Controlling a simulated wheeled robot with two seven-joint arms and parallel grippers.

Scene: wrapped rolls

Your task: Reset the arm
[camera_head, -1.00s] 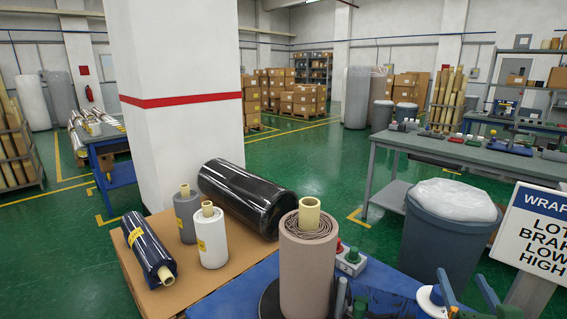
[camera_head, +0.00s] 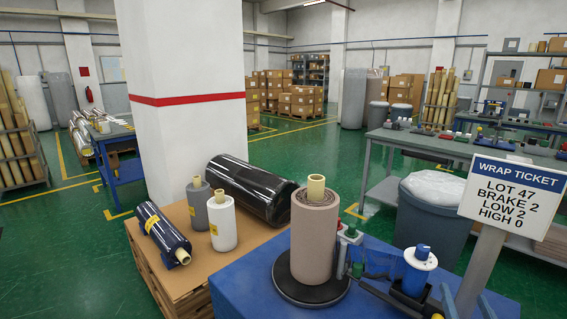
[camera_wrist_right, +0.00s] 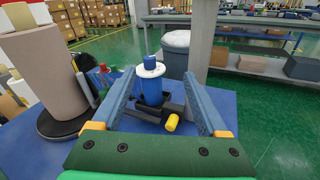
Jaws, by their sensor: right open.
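My right gripper (camera_head: 467,297) shows only by its blue-grey fingers at the bottom right of the head view. It is open, and nothing is between its fingers in the right wrist view (camera_wrist_right: 158,82). Beyond the fingers stands a blue cylinder with a white disc (camera_head: 415,268) on a dark base; it also shows in the wrist view (camera_wrist_right: 151,88), with a yellow knob (camera_wrist_right: 171,122). A tall brown-pink roll (camera_head: 314,240) stands upright on a black round plate (camera_head: 283,288) on the blue table (camera_head: 237,294). My left gripper is out of view.
A wrap ticket sign (camera_head: 510,195) stands at the right, by a grey bin (camera_head: 432,225). A cardboard-topped pallet (camera_head: 180,262) at the left holds a black roll (camera_head: 250,190) and smaller navy, grey and white rolls. Red and green buttons (camera_head: 350,233) sit behind the tall roll.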

